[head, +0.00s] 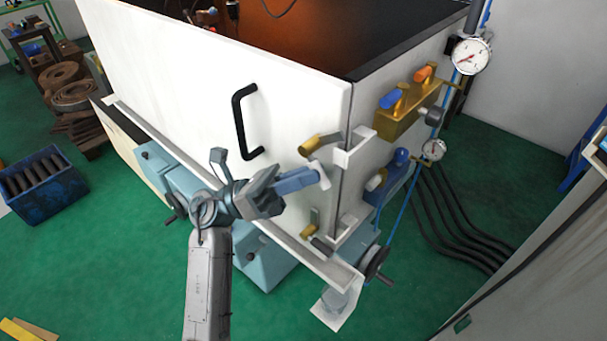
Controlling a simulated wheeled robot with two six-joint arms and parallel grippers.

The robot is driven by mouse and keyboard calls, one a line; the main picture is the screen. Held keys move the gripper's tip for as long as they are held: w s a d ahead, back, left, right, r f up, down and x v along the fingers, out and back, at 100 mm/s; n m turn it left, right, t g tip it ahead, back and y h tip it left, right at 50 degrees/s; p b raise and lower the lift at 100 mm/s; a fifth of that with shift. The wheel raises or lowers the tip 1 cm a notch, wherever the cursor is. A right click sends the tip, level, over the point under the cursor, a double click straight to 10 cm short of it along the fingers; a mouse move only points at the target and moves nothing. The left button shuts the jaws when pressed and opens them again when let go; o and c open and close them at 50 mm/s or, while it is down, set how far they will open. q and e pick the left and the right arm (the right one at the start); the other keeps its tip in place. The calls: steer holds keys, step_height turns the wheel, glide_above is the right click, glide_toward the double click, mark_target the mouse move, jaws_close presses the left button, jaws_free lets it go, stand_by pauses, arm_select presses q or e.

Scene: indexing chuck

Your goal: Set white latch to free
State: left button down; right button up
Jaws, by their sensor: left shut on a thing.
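My left gripper (301,178) reaches in front of the white cabinet door, near its right edge. Its blue-grey fingers are shut on a small white piece, which I take for the white latch (319,172); its end sticks out past the fingertips. The fingers hide the rest of it, so its exact position cannot be read. A brass latch with a dark grip (318,144) sits just above it, and another brass latch (311,226) sits below. My right gripper is not in view.
A black door handle (243,122) stands out left of the gripper. White brackets (355,148) sit at the door's edge. A brass valve block (402,104), gauges (471,56) and a blue pump (393,178) are on the right side. A handwheel (372,262) is below.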

arm_select(q)
steer(key=c, duration=1.3)
jaws_free()
steer(key=shift+c, duration=0.2)
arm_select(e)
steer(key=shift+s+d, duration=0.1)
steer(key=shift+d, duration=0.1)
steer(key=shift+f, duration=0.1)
arm_select(q)
steer(key=b+v, duration=0.4)
steer(key=v, duration=0.6)
steer(key=shift+a+f, duration=0.15)
steer(key=shift+a, duration=0.2)
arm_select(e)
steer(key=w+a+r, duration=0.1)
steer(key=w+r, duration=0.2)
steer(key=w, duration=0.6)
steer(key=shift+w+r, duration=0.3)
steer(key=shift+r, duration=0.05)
